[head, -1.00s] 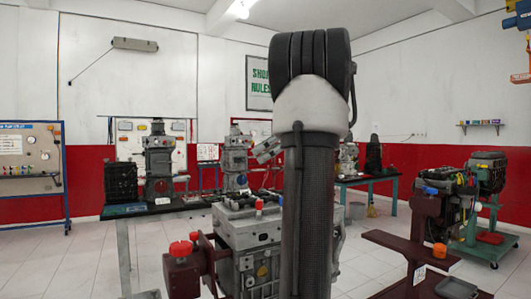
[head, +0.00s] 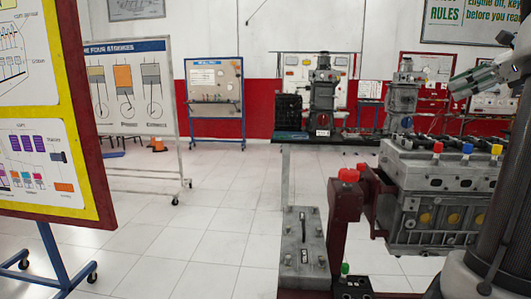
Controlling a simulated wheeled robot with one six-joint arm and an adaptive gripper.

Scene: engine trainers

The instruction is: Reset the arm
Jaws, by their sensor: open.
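My gripper (head: 462,86) shows at the upper right of the head view, its fingers pointing left. It is open, and I see nothing between its fingers. It appears above the grey engine block (head: 440,180), apart from it in the picture. My arm runs up the right edge and is partly cut off by the frame. The engine block is on a dark red stand (head: 347,215) and has red, blue and yellow caps on top.
A yellow-bordered board (head: 88,120) on a blue wheeled frame stands close on the left. A four-strokes poster board (head: 125,85) and a blue-framed panel (head: 214,90) stand behind. A bench (head: 290,136) with engines is at the back. The tiled floor (head: 225,215) between is clear.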

